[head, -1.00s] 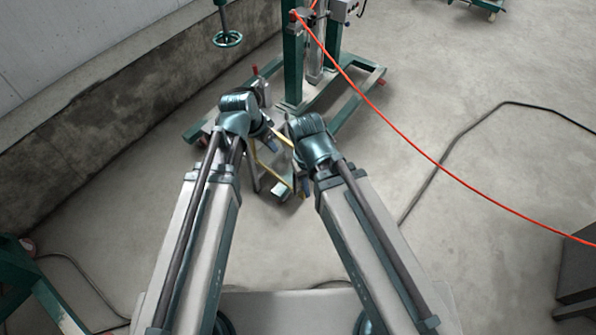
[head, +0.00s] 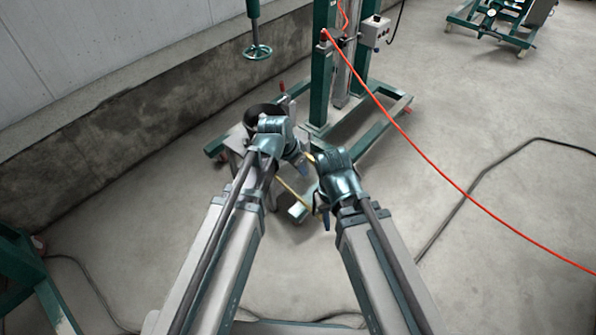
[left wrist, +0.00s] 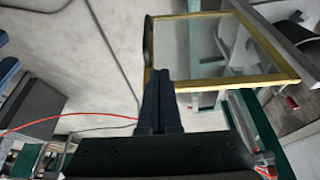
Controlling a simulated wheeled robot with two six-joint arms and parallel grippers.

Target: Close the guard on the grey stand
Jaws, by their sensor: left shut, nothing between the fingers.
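The guard is a clear panel in a yellow frame (left wrist: 238,84), with a dark upright piece at its left edge in the left wrist view. In the head view only a yellow bar of it (head: 291,194) shows between my grippers. The grey stand (head: 236,143) is mostly hidden behind my left arm. My left gripper (head: 302,167) is at the guard. Its shut fingers (left wrist: 160,76) overlap the lower left frame corner in the left wrist view; contact is unclear. My right gripper (head: 322,214) is lower, right of the yellow bar; its jaws are too small to read.
A dark round vessel (head: 262,116) is behind my left wrist. A green frame (head: 322,70) with a control box (head: 375,31) stands behind. A red hose (head: 440,165) runs across to the right. A black cable (head: 478,178) lies on open floor. A concrete wall (head: 110,125) bounds the left.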

